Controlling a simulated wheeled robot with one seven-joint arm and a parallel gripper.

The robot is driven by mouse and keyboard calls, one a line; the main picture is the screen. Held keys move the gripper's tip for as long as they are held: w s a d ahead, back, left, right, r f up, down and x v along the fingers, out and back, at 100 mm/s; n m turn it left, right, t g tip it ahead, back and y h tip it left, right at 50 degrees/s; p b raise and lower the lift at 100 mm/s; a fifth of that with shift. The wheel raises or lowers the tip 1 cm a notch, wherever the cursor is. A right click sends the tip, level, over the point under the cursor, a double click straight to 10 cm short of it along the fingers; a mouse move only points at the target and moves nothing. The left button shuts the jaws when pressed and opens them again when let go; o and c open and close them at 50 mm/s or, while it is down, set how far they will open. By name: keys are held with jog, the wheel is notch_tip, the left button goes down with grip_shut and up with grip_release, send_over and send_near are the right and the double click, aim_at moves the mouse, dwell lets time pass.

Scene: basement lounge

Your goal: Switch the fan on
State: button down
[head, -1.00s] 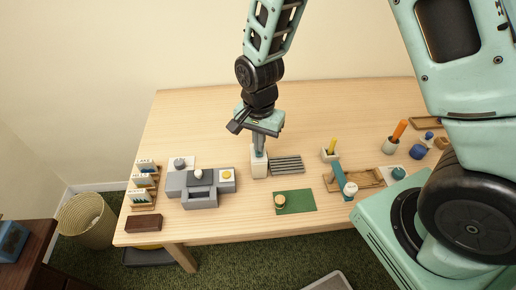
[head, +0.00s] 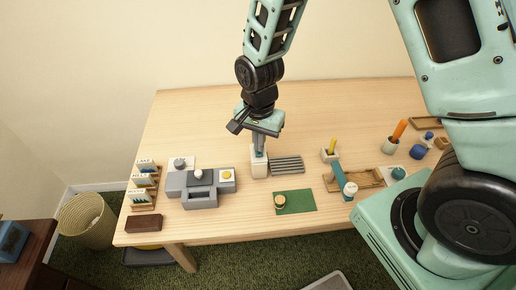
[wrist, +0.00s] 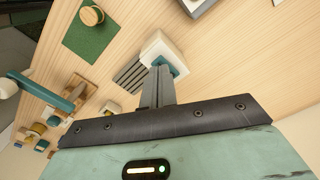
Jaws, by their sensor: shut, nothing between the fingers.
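A white block (head: 260,168) stands upright on the table beside a grey slatted panel (head: 287,165). In the wrist view the white block (wrist: 150,47) has a teal piece (wrist: 176,62) set in its top, partly hidden by my fingers. My gripper (head: 259,150) points down over this block with its fingers together and empty. In the wrist view the fingertips (wrist: 161,70) overlap the teal piece; I cannot tell whether they touch it. No bladed fan is clearly recognisable, and I cannot tell whether the slatted panel belongs to one.
A grey unit with a yellow button (head: 227,175) stands left of the block. A green mat (head: 300,201) with a round wooden piece lies in front. A teal bar (head: 339,175) crosses a wooden tray (head: 369,178) at right. The table's back middle is clear.

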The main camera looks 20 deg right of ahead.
jog(key=shift+f+b, duration=0.6)
jog(key=shift+f, duration=0.35)
dwell(0.7)
notch_tip(320, 180, up, 7)
jog(key=p, duration=0.6)
jog(key=shift+r, duration=0.1)
dwell(0.6)
jog(key=s+a+r+n, duration=0.3)
jog(key=s+r+n, duration=0.5)
jog(key=s, duration=0.2)
jog(key=s+a+r+n, duration=0.3)
jog(key=s+r+n, duration=0.5)
jog(key=s+n, duration=0.1)
jog(key=shift+s+a+y, duration=0.15)
jog(key=shift+s+y, duration=0.15)
jog(key=shift+s, duration=0.2)
